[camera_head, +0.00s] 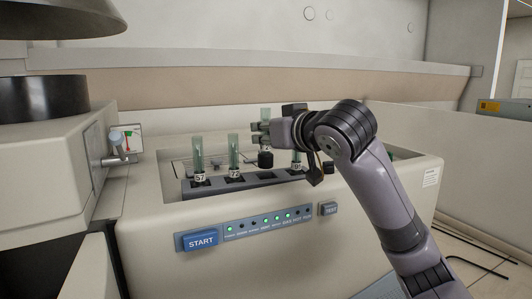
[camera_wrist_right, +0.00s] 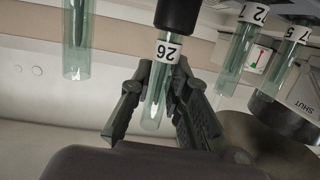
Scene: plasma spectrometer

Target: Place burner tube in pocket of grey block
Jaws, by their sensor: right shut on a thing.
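My right gripper (camera_head: 262,132) is shut on a clear green glass burner tube (camera_head: 265,113) with a black base (camera_head: 265,159) and a number label. The wrist view is upside down; there the right gripper (camera_wrist_right: 160,95) has one finger on each side of the held tube (camera_wrist_right: 154,108), whose black base points to the top of the picture. The tube looks upright. The grey block (camera_head: 215,188) is set in the machine's top and holds other tubes. The held tube's base shows over the block between two standing tubes; whether it touches the block I cannot tell. My left gripper is not in view.
Standing tubes (camera_head: 198,155), (camera_head: 234,152) are left of the held one; another (camera_head: 297,160) is close on its right. The machine's front has a blue START button (camera_head: 200,241) and indicator lights. A gauge (camera_head: 127,139) and bulky equipment (camera_head: 50,150) stand at the left.

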